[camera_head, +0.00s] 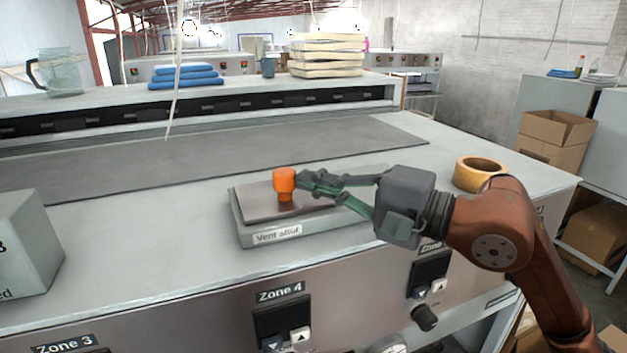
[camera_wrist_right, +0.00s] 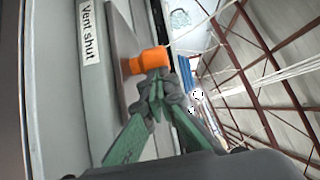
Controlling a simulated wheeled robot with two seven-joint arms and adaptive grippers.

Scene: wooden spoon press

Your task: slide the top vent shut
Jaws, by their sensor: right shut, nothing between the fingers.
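The top vent is a low grey housing (camera_head: 262,241) labelled "Vent shut", with a dark sliding plate (camera_head: 256,205) on top. An orange knob (camera_head: 285,182) stands upright on the plate, toward its left part in the head view. My right gripper (camera_head: 302,183) is shut and empty, its fingertips at the right side of the knob; they touch it or nearly so. In the wrist view the orange knob (camera_wrist_right: 148,61) is just beyond the closed fingertips (camera_wrist_right: 155,80), and the label (camera_wrist_right: 89,30) shows at the upper left. My left gripper is not in view.
A roll of yellow tape (camera_head: 478,174) lies on the press top, right of my right gripper. A grey box (camera_head: 25,243) stands at the left. Blue folded cloths (camera_head: 185,76), a glass jug (camera_head: 60,72) and pale stacked slabs (camera_head: 326,55) are behind. The top left of the vent is clear.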

